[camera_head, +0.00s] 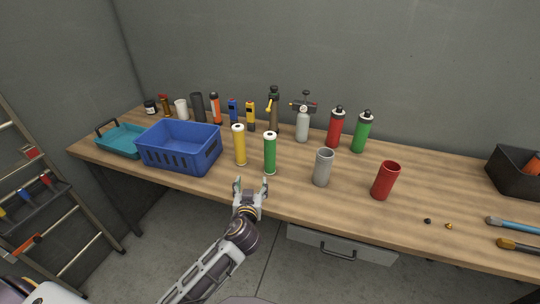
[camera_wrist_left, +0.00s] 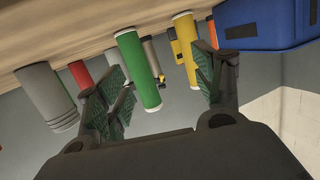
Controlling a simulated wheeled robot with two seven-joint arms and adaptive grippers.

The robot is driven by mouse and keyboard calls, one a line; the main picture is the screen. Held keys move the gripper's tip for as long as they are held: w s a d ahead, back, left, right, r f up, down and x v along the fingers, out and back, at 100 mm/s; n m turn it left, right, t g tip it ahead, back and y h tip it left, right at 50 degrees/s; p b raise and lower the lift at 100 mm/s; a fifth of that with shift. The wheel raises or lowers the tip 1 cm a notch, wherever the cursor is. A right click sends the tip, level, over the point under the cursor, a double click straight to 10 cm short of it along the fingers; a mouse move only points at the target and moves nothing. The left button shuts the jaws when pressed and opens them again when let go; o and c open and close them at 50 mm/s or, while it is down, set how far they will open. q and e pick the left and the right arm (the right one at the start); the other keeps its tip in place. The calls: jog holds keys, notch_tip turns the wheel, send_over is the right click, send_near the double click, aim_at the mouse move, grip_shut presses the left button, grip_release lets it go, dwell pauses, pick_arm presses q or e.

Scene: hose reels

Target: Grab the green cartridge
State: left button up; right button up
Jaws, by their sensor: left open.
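The green cartridge (camera_head: 270,154) stands upright near the front edge of the wooden workbench, with a pale top. My left gripper (camera_head: 250,187) is open and empty, just in front of the bench edge and a little left of the cartridge. In the left wrist view the green cartridge (camera_wrist_left: 138,70) shows beyond and between the spread fingers of the left gripper (camera_wrist_left: 160,98), apart from both. A yellow cartridge (camera_head: 239,146) stands just left of the green one; it also shows in the wrist view (camera_wrist_left: 185,48). My right gripper is not in view.
A blue crate (camera_head: 180,158) and teal tray (camera_head: 120,141) are at left on the workbench (camera_head: 440,200). A grey cup (camera_head: 323,168) and red cup (camera_head: 385,180) stand to the right. Red (camera_head: 334,128) and green bottles (camera_head: 362,132) stand behind. A drawer (camera_head: 340,247) hangs below.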

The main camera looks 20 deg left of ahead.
aim_at(268, 152)
pick_arm(q)
jog(key=w+d+r+m+t+h, duration=0.1)
jog(key=w+d+r+t, duration=0.2)
jog(key=shift+w+d+r, duration=0.15)
jog(key=shift+w+r, duration=0.1)
jog(key=shift+r, duration=0.1)
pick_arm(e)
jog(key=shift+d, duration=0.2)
pick_arm(q)
jog(key=shift+w, duration=0.15)
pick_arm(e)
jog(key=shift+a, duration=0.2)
pick_arm(q)
jog(key=shift+w+a+p, duration=0.15)
jog(key=shift+w+p, duration=0.1)
jog(key=shift+w, duration=0.9)
jog(key=shift+w+a+p, duration=0.2)
jog(key=shift+w, duration=1)
jog(key=shift+w+a+p, duration=0.15)
jog(key=shift+w+p, duration=0.1)
jog(key=shift+w, duration=0.9)
jog(key=shift+w+a, duration=0.15)
jog(key=shift+w, duration=0.45)
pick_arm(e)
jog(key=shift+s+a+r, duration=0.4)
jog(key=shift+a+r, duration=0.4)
